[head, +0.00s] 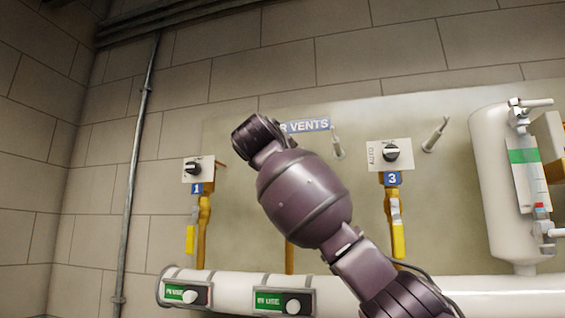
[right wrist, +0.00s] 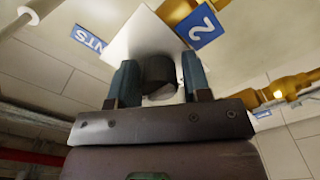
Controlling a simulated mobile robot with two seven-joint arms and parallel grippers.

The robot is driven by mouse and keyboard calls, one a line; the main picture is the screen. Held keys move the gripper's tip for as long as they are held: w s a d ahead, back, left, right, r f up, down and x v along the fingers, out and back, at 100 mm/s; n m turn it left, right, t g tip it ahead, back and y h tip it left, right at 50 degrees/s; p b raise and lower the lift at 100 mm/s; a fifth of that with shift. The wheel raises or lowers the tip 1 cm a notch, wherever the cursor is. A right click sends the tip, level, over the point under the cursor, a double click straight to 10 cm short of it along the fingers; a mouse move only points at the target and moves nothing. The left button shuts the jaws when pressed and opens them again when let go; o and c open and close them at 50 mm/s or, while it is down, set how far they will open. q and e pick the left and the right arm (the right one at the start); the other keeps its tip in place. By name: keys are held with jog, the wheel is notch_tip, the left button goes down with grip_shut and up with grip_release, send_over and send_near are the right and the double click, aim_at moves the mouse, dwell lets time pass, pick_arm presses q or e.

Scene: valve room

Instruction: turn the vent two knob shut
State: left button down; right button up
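The vent two knob (right wrist: 160,70) is dark and sits on a white square plate (right wrist: 137,38), with a blue "2" label (right wrist: 205,27) beside it in the right wrist view. My right gripper (right wrist: 158,76) has one finger on each side of this knob. Narrow gaps seem to show between the fingers and the knob, so it looks open around it; contact is hard to tell. In the head view my right arm covers the vent two knob and plate. My left gripper is in neither view.
Vent one's knob plate (head: 198,169) is left of my arm and vent three's (head: 390,154) is right, above yellow-handled valves. Pegs (head: 337,146) stick out of the panel. A white pipe (head: 235,290) runs below; a white tank (head: 500,190) stands right.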

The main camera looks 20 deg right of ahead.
jog(key=shift+o, duration=1.2)
jog(key=shift+s, duration=0.1)
jog(key=b+v, duration=0.2)
jog(key=v, duration=0.8)
jog(key=shift+s+a, duration=0.25)
jog(key=shift+a, duration=0.05)
